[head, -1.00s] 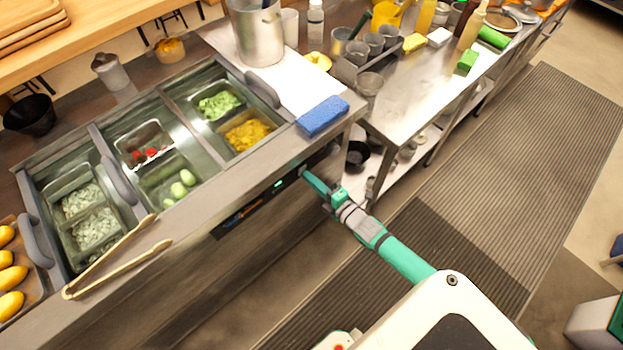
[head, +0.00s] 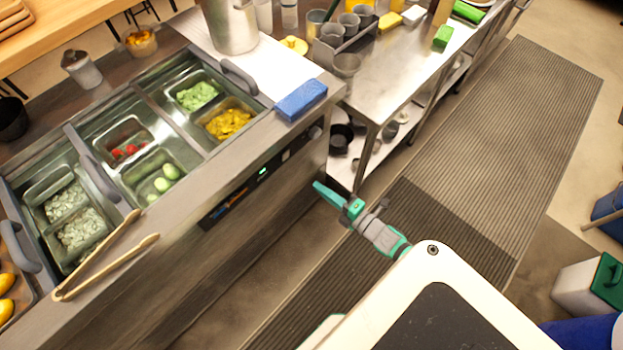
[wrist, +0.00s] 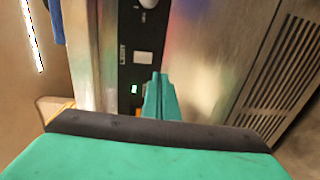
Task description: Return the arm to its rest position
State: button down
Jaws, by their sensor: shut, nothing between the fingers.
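My gripper (head: 318,187) is teal and shut, with nothing between its fingers. In the head view it hangs in the open space in front of the steel prep counter, apart from its front panel. In the wrist view the closed fingers (wrist: 160,78) point toward the counter's control panel (wrist: 138,60) with a green display. My arm is partly folded, and my white body covers part of its lower links in the head view.
The prep counter holds topping pans (head: 197,96), wooden tongs (head: 105,255) and a blue sponge (head: 301,100) near its front edge. A steel table (head: 400,75) stands to the right with cups and bottles. The dark floor mat (head: 500,130) is clear.

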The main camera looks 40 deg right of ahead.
jog(key=shift+s+d+f, duration=0.1)
jog(key=shift+s+d, duration=0.1)
jog(key=shift+s, duration=0.7)
jog(key=s+a+r+m+g, duration=0.1)
jog(key=s+a+m+g, duration=0.1)
jog(key=s+a+m, duration=0.95)
jog(key=s+a+r+m, duration=0.1)
jog(key=a+r+m, duration=0.1)
jog(key=a+r, duration=0.2)
jog(key=s+a+r+m, duration=0.2)
jog(key=a+r+m, duration=0.1)
jog(key=a, duration=0.7)
jog(key=s+a+r+m+h, duration=0.1)
jog(key=a+r+m, duration=0.1)
jog(key=a+r, duration=0.3)
jog(key=a, duration=0.2)
jog(key=shift+s+a, duration=0.25)
jog(key=shift+a, duration=0.05)
